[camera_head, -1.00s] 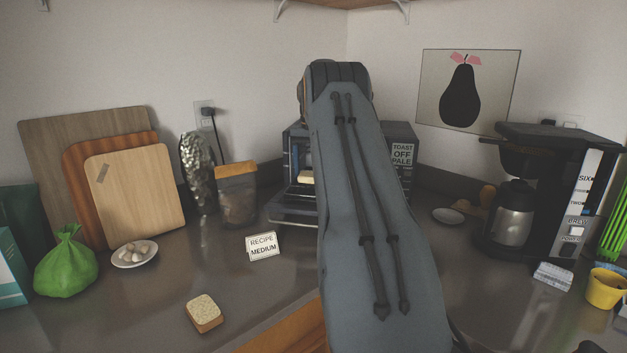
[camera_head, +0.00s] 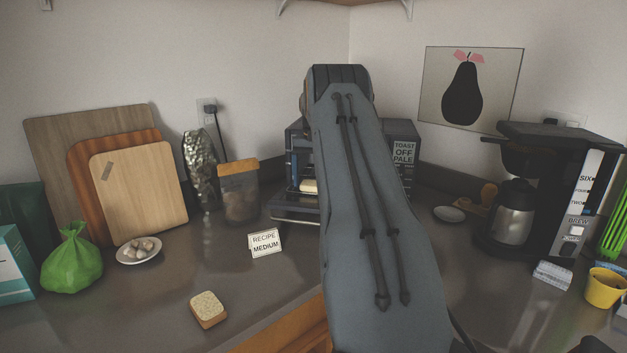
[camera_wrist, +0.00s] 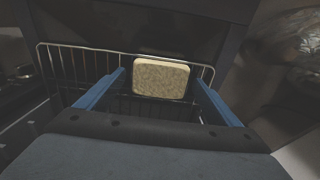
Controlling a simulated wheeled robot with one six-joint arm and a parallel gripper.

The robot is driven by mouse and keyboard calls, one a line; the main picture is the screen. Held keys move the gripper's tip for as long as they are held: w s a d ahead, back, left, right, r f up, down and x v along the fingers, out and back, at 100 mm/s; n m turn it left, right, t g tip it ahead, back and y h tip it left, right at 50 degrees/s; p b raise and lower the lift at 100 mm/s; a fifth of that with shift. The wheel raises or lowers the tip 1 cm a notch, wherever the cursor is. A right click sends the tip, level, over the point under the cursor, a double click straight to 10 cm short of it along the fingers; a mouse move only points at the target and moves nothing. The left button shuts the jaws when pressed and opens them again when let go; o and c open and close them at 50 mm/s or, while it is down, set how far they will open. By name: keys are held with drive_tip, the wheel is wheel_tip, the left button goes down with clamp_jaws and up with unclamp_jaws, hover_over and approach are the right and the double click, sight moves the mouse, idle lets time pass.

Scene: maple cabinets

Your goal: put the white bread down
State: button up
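A pale, speckled bread slice (camera_wrist: 160,79) shows in the wrist view over the wire rack (camera_wrist: 84,52) of the toaster oven. In the head view a pale edge of bread (camera_head: 308,186) shows in the oven opening. My gripper (camera_wrist: 159,76) has its two blue fingers spread, one on each side of the slice. Thin gaps appear between fingertips and bread. In the head view my arm hides the gripper and much of the toaster oven (camera_head: 403,178). Another, grainy bread slice (camera_head: 207,308) with brown crust lies on the counter.
A recipe card (camera_head: 265,243) stands on the counter left of my arm. A jar (camera_head: 239,195), a plate of garlic-like bulbs (camera_head: 138,251) and cutting boards (camera_head: 140,195) stand further left. A coffee maker (camera_head: 540,190) stands right. Counter around the loose slice is clear.

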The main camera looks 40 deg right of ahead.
sight(313, 183)
drive_tip(key=shift+r, duration=0.15)
wheel_tip(313, 183, up, 12)
drive_tip(key=b, duration=0.3)
drive_tip(key=s+a+f+n, duration=0.1)
drive_tip(key=a+f+n, duration=0.25)
drive_tip(key=a, duration=0.95)
drive_tip(key=s+a+f+n, duration=0.15)
drive_tip(key=a+f, duration=0.35)
drive_tip(key=a, duration=0.8)
drive_tip(key=s+a+f+n, duration=0.2)
drive_tip(key=s+a+f, duration=0.2)
drive_tip(key=s, duration=0.5)
drive_tip(key=s+a+f+n, duration=0.1)
drive_tip(key=s+a+f, duration=0.3)
drive_tip(key=s+a, duration=0.5)
drive_tip(key=s+a+f+n+t, duration=0.1)
drive_tip(key=s+a+f+n, duration=0.1)
drive_tip(key=s+a, duration=0.5)
drive_tip(key=shift+s+f+n, duration=0.3)
drive_tip(key=shift+s+f, duration=0.6)
drive_tip(key=shift+s, duration=0.15)
